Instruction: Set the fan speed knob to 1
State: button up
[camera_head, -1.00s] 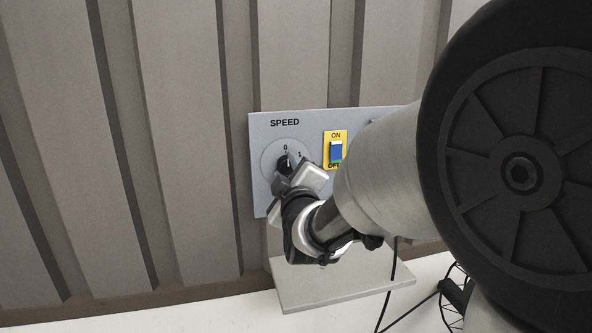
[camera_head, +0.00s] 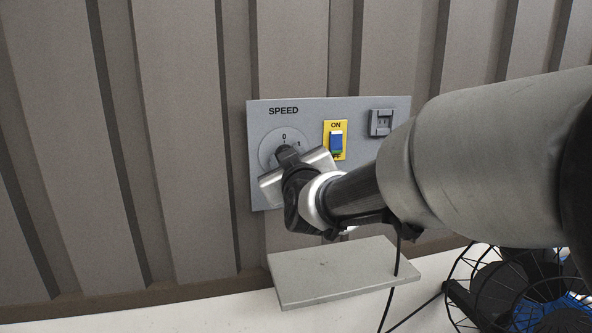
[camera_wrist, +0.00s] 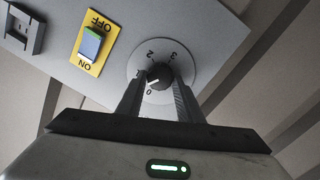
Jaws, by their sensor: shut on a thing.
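The grey control panel (camera_head: 352,108) carries the SPEED dial (camera_head: 268,148) at its left, with a dark round knob (camera_head: 287,153) mostly covered by my gripper (camera_head: 291,160). In the wrist view, the knob (camera_wrist: 160,74) sits in the middle of a pale dial (camera_wrist: 187,63) marked 0, 1, 2 and 3. Its white pointer line leans toward the side between 0 and 1; the exact angle is hard to tell. My gripper (camera_wrist: 159,82) is shut on the knob, one finger on each side.
A yellow plate with a blue ON/OFF rocker switch (camera_head: 336,141) sits right of the dial, and a grey socket (camera_head: 381,122) farther right. A black wire-caged fan (camera_head: 520,285) stands at lower right with cables. Behind is a ribbed wall (camera_head: 180,150).

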jog(key=shift+d+m+b, duration=0.15)
jog(key=shift+m+b, duration=2.35)
jog(key=shift+b, duration=0.05)
jog(key=o, duration=1.1)
jog(key=shift+c, duration=0.2)
jog(key=p+v, duration=0.1)
jog(key=v, duration=1.6)
jog(key=shift+d+r+p, duration=0.2)
jog(key=shift+r+p, duration=0.05)
jog(key=shift+p, duration=0.1)
jog(key=shift+s, duration=0.1)
